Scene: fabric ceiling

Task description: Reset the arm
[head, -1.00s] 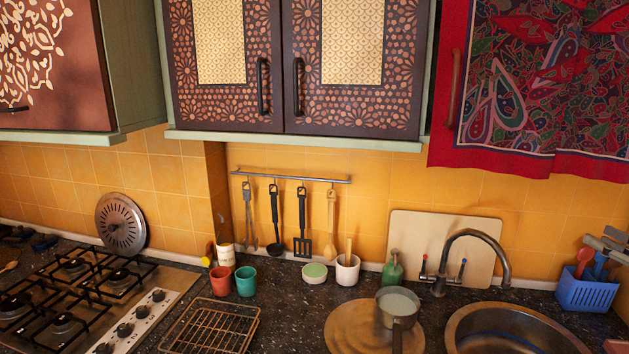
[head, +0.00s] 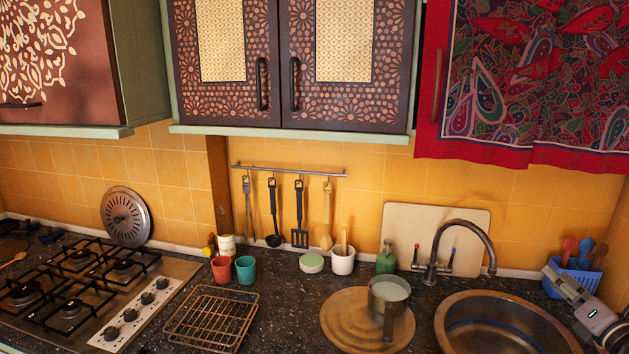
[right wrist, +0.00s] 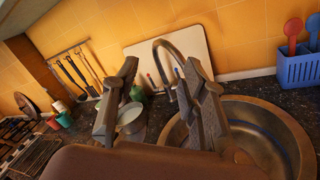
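My right gripper (head: 562,284) shows at the lower right of the head view, in front of the blue utensil basket and to the right of the sink. In the right wrist view its two fingers (right wrist: 160,72) stand apart with nothing between them, so it is open and empty. Its arm runs out of the head view at the lower right edge. My left gripper and arm are in neither current view.
The sink (head: 470,300) and faucet (head: 462,228) lie left of the gripper. The blue basket (head: 590,279) holds several utensils. A saucepan (head: 389,290) stands on a round wooden board (head: 345,325). A wire rack (head: 210,318) and stove (head: 75,290) are further left.

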